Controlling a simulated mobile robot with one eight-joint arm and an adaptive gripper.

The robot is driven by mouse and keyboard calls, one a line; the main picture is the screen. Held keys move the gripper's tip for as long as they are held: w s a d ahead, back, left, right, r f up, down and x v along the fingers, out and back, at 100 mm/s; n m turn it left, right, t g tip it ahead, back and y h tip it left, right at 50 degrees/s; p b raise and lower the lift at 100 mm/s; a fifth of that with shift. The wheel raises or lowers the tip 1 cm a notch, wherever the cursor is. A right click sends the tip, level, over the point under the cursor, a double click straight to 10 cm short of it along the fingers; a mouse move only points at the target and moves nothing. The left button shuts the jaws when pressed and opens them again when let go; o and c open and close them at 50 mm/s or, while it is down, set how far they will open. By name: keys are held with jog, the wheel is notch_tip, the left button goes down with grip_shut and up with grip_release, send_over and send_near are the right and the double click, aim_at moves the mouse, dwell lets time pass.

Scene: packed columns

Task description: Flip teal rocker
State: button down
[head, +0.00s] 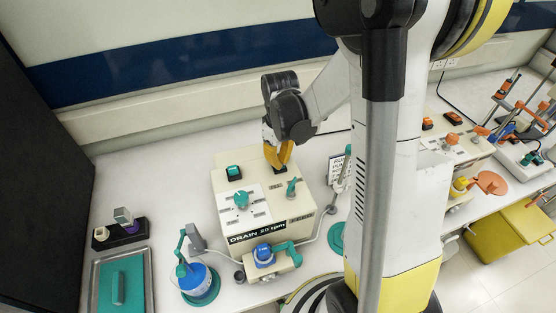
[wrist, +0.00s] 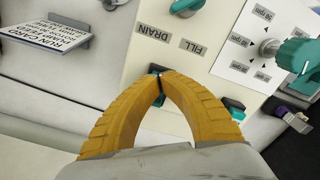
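A teal rocker (head: 234,171) in a black frame sits on the top of the cream pump box (head: 222,185). It also shows in the wrist view (wrist: 236,112), to the right of my fingers and partly covered by one. My gripper (head: 279,168) is at the back right of the box top, its yellow fingers pointing down with tips together. In the wrist view my gripper (wrist: 158,74) has its tips at a second small dark and teal part (wrist: 161,92), mostly hidden by them. I cannot tell whether they touch it.
A teal knob (head: 241,199) and a teal lever (head: 292,186) stand up from the box top. A card holder (wrist: 50,33) is off to the side.

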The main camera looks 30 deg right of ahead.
jog(key=shift+r+p, duration=2.4)
jog(key=shift+r, duration=1.15)
jog(key=shift+f, duration=0.1)
